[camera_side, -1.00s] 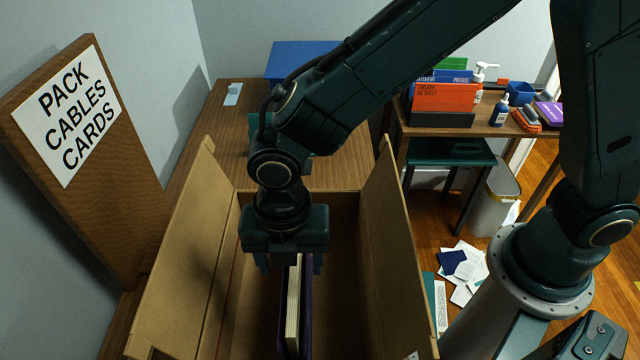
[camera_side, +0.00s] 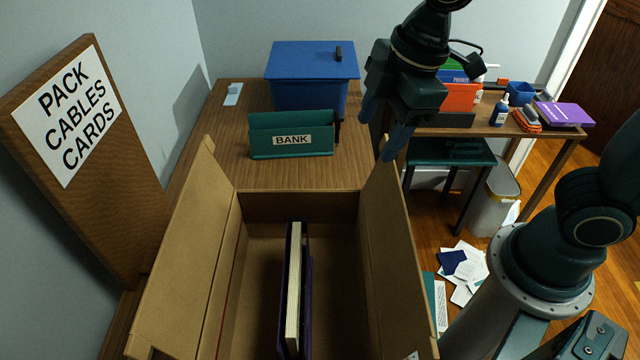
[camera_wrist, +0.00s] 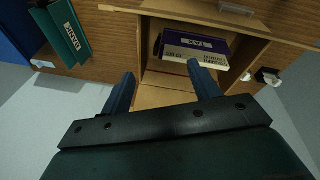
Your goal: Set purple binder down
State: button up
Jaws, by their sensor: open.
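The purple binder (camera_side: 296,290) stands on its edge inside the open cardboard box (camera_side: 340,205), pages side showing pale. It also shows in the wrist view (camera_wrist: 195,46), with a label reading TAX on its spine. Another purple book or binder (camera_side: 563,114) lies flat on the right desk; whether it is the task's binder I cannot tell from its cover. My gripper (camera_side: 381,134) is open and empty, raised above and beyond the box's right back corner, clear of the binder. In the wrist view its two fingers (camera_wrist: 163,88) are spread apart with nothing between them.
A green BANK holder (camera_side: 291,145) and a blue lidded bin (camera_side: 310,62) stand on the table behind the box. The box's raised flaps (camera_side: 392,240) flank its opening. A right desk holds an orange folder (camera_side: 460,97) and bottle (camera_side: 500,110). Papers (camera_side: 462,270) litter the floor.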

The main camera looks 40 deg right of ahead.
jog(key=s+d+r+m+t+h, duration=0.1)
jog(key=s+d+r+m+t, duration=0.2)
jog(key=s+d+m, duration=0.7)
jog(key=shift+s+d+r+m, duration=0.25)
jog(key=shift+d+r+m, duration=0.4)
jog(key=shift+m, duration=0.85)
